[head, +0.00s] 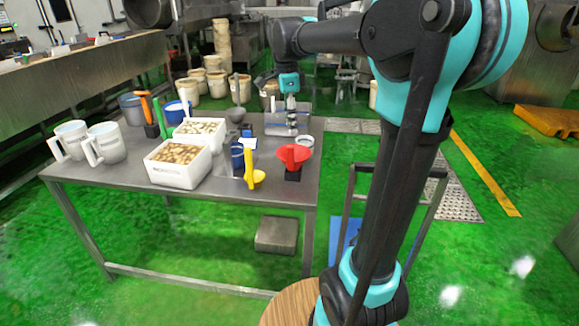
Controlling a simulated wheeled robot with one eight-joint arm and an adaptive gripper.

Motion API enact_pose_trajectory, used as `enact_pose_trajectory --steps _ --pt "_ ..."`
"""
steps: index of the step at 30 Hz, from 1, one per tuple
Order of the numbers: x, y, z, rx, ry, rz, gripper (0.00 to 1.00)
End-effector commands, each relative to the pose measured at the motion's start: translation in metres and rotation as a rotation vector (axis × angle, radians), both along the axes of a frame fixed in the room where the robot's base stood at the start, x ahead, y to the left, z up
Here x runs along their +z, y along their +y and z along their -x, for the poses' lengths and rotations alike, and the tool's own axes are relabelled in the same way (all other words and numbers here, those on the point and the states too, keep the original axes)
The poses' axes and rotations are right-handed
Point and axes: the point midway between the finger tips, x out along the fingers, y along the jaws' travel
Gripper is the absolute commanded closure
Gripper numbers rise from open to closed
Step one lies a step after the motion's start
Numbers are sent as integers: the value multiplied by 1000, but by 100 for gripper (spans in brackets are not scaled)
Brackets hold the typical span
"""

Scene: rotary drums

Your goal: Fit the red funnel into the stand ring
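The red funnel (294,154) sits on a small black block near the right front edge of the metal table. My gripper (291,105) points down over the back right part of the table, behind the funnel and apart from it. Its fingers are too small to tell whether they are open or shut. Under and around it is a small pale, shiny stand-like object (287,127), partly hidden. A pale ring (306,141) shows just behind the funnel; I cannot tell whether it is the stand ring.
A dark frame cart (352,190) stands right of the table. Green floor is open in front.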

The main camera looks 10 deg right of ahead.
Motion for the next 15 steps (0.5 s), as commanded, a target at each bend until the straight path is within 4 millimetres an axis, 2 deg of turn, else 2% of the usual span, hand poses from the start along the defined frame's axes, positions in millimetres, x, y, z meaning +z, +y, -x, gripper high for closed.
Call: enact_pose_trajectory --steps 1,3,8,11,15 --pt "14 5 -7 -68 8 6 60" --pt "30 9 -13 -166 18 15 60" --pt "49 14 -19 -292 29 29 60" --pt "45 14 -20 -315 30 31 60" --pt "23 11 -18 -316 30 31 60"
